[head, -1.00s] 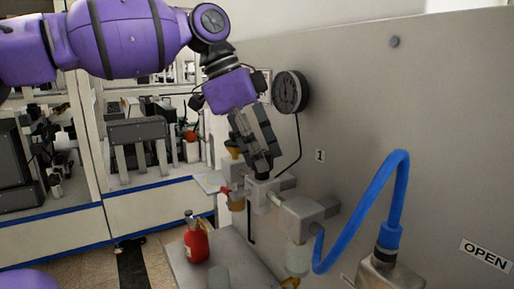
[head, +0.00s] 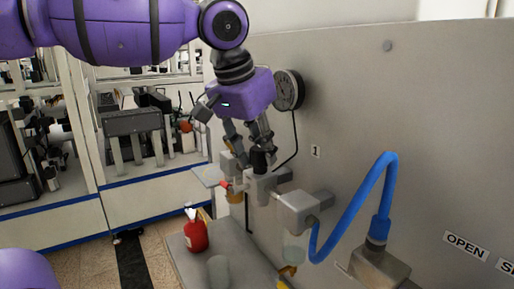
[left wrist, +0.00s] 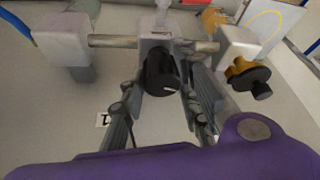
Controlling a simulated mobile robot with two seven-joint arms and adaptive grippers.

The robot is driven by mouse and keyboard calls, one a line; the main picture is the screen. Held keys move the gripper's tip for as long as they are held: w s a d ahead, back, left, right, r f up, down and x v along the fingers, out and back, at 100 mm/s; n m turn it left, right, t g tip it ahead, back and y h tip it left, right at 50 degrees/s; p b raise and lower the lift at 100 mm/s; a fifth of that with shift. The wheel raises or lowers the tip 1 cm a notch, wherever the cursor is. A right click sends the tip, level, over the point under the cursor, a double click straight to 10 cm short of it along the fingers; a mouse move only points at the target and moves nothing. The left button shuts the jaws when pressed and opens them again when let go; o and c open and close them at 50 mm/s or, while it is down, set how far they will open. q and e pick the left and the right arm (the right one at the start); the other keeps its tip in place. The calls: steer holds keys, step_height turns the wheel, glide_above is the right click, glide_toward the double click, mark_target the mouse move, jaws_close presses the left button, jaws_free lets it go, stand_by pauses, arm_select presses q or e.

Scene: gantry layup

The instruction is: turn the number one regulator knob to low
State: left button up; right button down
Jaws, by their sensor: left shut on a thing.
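The regulator knob (head: 259,162) is black and sits on top of a grey regulator block (head: 257,185) by the wall, near the "1" label (head: 315,152). In the left wrist view the knob (left wrist: 162,72) shows a white pointer mark aimed to the right in the picture. My left gripper (head: 257,150) comes down from above with one finger on each side of the knob and is shut on it. Its fingers also flank the knob in the left wrist view (left wrist: 166,80). No low marking is readable. My right gripper is not in view.
A round black gauge (head: 288,90) is on the wall beside my left wrist. A grey block (head: 300,208) and a blue hose (head: 345,212) lie to the right. A red bottle (head: 195,232) stands on the grey surface below, and an "OPEN" label (head: 466,245) is at far right.

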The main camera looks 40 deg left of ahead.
arm_select(q)
steer(key=shift+d+f+n+y, duration=0.15)
steer(key=shift+n+y, duration=0.45)
steer(key=shift+n, duration=1.1)
steer(key=o, duration=0.9)
steer(key=shift+o, duration=0.8)
steer(key=shift+w+d, duration=0.1)
steer(key=shift+d, duration=0.05)
steer(key=shift+r, duration=0.65)
steer(key=v, duration=1.1)
